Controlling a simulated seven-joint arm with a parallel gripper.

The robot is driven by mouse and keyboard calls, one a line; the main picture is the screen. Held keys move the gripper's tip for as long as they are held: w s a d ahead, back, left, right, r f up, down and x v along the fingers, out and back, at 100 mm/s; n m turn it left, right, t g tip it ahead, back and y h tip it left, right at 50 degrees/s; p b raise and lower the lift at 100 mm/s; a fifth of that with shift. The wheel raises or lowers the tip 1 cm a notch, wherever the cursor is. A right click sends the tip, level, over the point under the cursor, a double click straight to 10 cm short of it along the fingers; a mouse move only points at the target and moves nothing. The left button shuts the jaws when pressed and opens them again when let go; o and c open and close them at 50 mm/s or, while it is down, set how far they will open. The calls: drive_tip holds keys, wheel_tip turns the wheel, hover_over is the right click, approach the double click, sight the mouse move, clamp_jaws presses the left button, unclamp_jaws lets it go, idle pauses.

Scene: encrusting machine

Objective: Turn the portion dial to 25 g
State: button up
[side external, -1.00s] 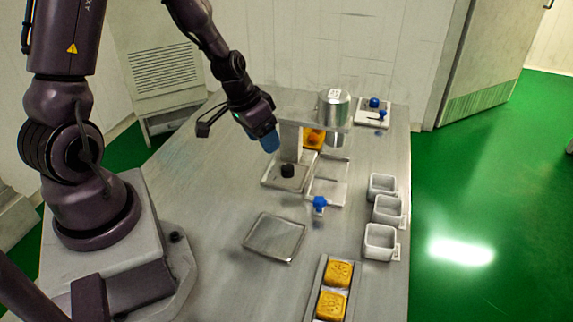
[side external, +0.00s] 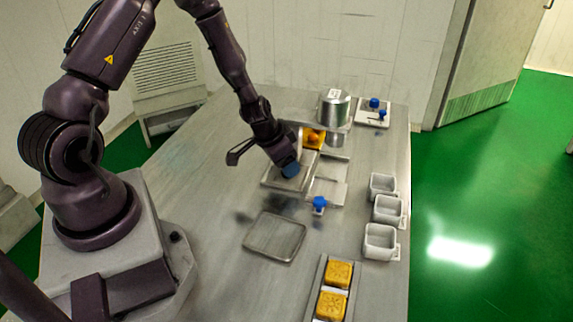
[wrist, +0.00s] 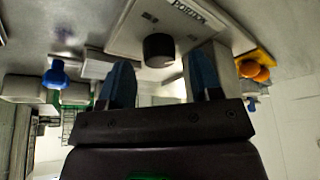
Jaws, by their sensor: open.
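The portion dial (wrist: 158,46) is a short black knob on a pale panel (wrist: 125,32) partly lettered "PORTION" in the wrist view. The dial's setting cannot be read. My gripper (wrist: 160,62) is open, with one blue fingertip on each side of the dial in the picture. I cannot tell whether either finger touches it. In the side external view my gripper (side external: 291,170) points down over the panel of the encrusting machine and hides the dial. The machine's steel hopper (side external: 334,108) stands just behind and right of my gripper.
An orange-yellow part (side external: 314,139) sits close behind my gripper. A blue-knobbed piece (side external: 319,203) and a flat steel tray (side external: 274,238) lie in front. White cups (side external: 380,240) line the right edge, near a rack of yellow cakes (side external: 338,273). The table's left side is clear.

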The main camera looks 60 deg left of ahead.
drive_tip(key=shift+x, duration=0.75)
drive_tip(key=shift+c, duration=0.4)
drive_tip(key=c, duration=0.8)
